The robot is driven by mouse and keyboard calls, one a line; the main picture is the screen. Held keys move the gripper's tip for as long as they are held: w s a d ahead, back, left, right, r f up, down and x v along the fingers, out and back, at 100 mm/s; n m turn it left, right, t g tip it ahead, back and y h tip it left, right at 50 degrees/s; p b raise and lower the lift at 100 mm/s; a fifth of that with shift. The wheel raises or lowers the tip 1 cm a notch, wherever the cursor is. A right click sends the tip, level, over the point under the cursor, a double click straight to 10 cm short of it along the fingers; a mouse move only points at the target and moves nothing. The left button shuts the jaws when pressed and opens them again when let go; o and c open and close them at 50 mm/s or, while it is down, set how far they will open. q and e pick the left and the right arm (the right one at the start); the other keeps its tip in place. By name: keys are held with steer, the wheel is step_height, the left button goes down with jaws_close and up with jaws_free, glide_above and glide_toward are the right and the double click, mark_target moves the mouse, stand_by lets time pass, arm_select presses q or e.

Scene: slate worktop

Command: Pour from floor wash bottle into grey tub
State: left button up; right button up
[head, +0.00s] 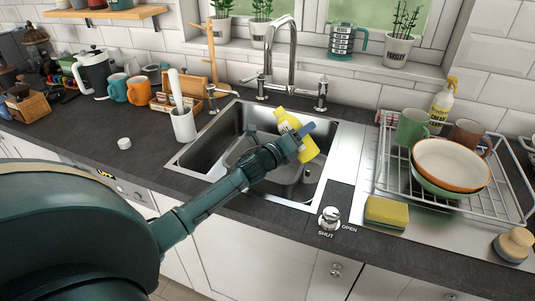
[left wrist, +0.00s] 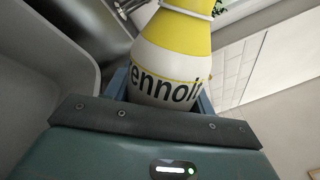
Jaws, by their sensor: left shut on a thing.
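The floor wash bottle (head: 309,150) is yellow with a pale label band. My left gripper (head: 299,134) is shut on it and holds it over the sink, tilted, with one end at upper left. In the left wrist view the bottle (left wrist: 170,60) stands between the blue fingers, its lettering partly cut off. The grey tub (head: 237,158) sits in the sink, below and left of the bottle, partly hidden by my left arm. Its wall also shows in the left wrist view (left wrist: 45,70). I cannot see any liquid flowing. My right gripper is not in view.
The steel sink (head: 198,154) has a tall tap (head: 293,50) behind it. A dish rack (head: 383,165) with bowls and mugs stands right, near a sponge (head: 387,212). A white cap (head: 124,143) lies on the clear worktop left of the sink, near a white utensil pot (head: 184,126).

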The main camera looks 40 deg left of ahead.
arm_select(q)
steer(key=shift+d+n, duration=0.15)
steer(key=shift+n, duration=0.25)
stand_by(0.8)
